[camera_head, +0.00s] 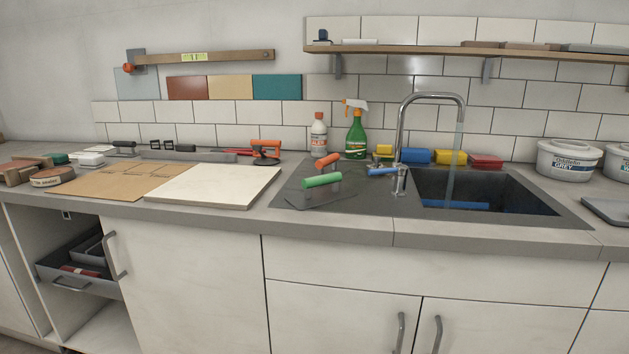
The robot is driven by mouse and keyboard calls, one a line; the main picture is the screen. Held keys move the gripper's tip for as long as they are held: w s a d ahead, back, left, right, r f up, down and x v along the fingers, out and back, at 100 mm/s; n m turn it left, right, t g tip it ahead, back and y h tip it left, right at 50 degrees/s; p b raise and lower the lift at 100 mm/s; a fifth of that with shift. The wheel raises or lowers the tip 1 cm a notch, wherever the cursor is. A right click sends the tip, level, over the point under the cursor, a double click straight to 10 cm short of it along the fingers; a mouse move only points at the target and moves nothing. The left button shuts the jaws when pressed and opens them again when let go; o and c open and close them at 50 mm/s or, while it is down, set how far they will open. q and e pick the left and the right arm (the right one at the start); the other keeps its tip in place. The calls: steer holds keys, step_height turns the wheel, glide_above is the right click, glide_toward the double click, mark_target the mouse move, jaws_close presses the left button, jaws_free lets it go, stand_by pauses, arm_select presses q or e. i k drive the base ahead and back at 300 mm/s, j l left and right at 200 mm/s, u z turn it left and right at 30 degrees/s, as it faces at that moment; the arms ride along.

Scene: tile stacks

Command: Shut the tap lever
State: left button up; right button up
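The chrome tap (401,118) rises at the left side of the sink basin, with its curved neck reaching to the right. A translucent stream of water (455,152) runs from its spout into the basin. A short blue handle (381,171), which looks like the tap lever, points left beside the tap's chrome base (399,182). Whether it joins the base is too small to tell. Neither of my grippers is in view.
The dark sink (520,193) has a blue item (455,205) inside. Left of the tap lie green-handled (322,180) and orange-handled (328,161) trowels. A green spray bottle (356,137), a white bottle (318,138) and coloured sponges (451,157) stand behind. A pale board (214,187) lies left.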

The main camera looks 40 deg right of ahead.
mark_target(400, 169)
steer(key=z, duration=1.7)
